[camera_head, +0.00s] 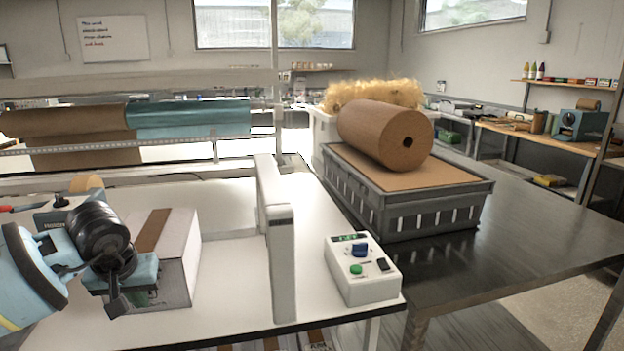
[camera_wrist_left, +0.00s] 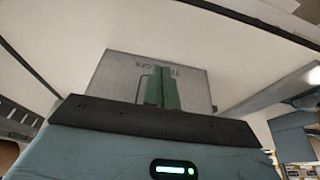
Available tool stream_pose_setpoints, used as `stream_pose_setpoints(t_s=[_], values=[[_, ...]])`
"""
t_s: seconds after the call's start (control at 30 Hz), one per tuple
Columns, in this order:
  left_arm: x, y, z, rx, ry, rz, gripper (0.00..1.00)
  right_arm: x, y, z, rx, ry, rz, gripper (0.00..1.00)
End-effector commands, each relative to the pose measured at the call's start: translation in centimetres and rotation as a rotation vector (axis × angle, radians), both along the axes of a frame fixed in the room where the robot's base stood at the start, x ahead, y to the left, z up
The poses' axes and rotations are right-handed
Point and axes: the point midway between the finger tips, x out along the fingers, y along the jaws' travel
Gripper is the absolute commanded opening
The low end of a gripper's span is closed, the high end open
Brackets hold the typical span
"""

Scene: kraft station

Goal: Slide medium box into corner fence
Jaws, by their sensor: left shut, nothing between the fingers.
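The medium box (camera_head: 178,262) is pale with a brown tape strip along its top. It sits on the white table at the left, upright. The corner fence (camera_head: 281,250) is a white raised rail to the right of the box, with a clear gap of table between them. My right gripper is not in view.
A control box (camera_head: 362,268) with buttons stands right of the fence. A grey crate (camera_head: 400,213) with a brown paper roll (camera_head: 385,135) stands on the dark table (camera_head: 520,235). Paper rolls (camera_head: 190,118) hang behind the white table. A tape dispenser (camera_head: 62,208) is behind my left arm.

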Motion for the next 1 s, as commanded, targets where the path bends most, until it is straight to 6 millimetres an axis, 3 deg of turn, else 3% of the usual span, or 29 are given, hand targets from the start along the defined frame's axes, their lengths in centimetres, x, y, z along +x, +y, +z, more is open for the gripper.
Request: stream_pose_setpoints(t_s=[0.4, 1.0], values=[[1.9, 0.4, -0.1, 0.000, 0.000, -0.001, 0.00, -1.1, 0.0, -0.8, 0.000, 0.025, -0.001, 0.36], [2.7, 0.6, -0.1, 0.000, 0.000, 0.000, 0.00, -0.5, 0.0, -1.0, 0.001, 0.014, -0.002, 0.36]])
